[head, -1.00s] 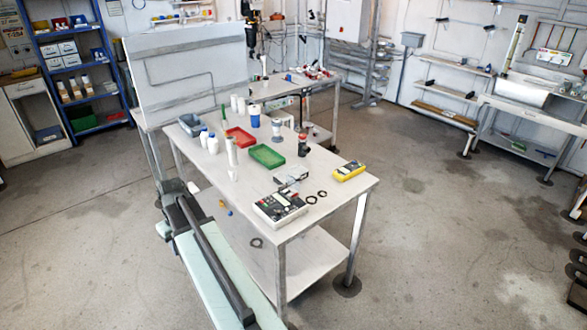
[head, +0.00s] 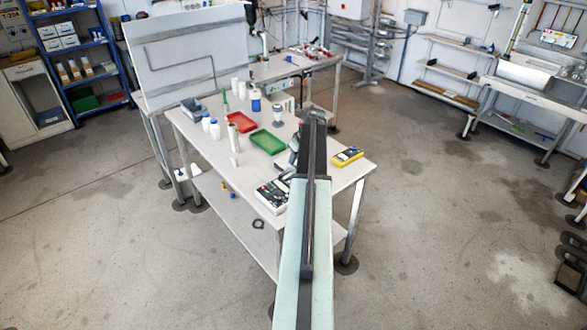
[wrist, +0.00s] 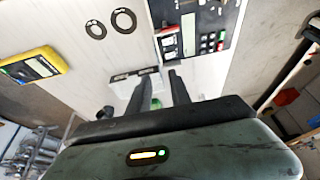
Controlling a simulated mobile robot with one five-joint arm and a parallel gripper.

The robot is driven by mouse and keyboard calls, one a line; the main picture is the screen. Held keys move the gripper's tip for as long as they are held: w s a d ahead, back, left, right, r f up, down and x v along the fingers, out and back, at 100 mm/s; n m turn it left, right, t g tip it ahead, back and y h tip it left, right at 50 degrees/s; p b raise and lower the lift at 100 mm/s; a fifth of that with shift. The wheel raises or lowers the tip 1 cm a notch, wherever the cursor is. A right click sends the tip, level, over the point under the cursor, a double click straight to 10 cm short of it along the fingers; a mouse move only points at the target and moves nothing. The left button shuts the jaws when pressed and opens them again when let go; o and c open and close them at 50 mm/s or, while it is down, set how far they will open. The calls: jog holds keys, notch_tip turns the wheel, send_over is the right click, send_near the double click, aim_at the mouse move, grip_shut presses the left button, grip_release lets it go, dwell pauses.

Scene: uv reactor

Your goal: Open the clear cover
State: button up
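A white control unit with a dark panel, buttons and a red part (head: 272,194) lies at the table's near corner. It also shows at the top of the wrist view (wrist: 208,32). I cannot clearly make out a clear cover. A small pale, dark-edged piece (wrist: 133,74) lies beside the unit in the wrist view; I cannot tell whether it is the cover. My gripper (wrist: 160,74) is open, its two dark fingers apart with nothing visible between them. It is over the table near the unit and the small piece. In the head view my arm hides part of this area.
A yellow meter (head: 347,157) and two black rings (wrist: 109,25) lie near the unit. Green (head: 268,142) and red (head: 241,122) trays, a blue-capped bottle (head: 215,130) and other bottles stand farther back on the table (head: 205,155). A large pale panel (head: 190,55) stands behind.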

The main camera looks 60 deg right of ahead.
aim_at(293, 169)
jog(key=b+x, duration=0.3)
jog(key=x, duration=0.2)
jog(key=shift+f+b, duration=0.3)
jog(key=shift+b, duration=0.1)
jog(key=shift+r, duration=0.15)
grip_shut()
dwell(0.7)
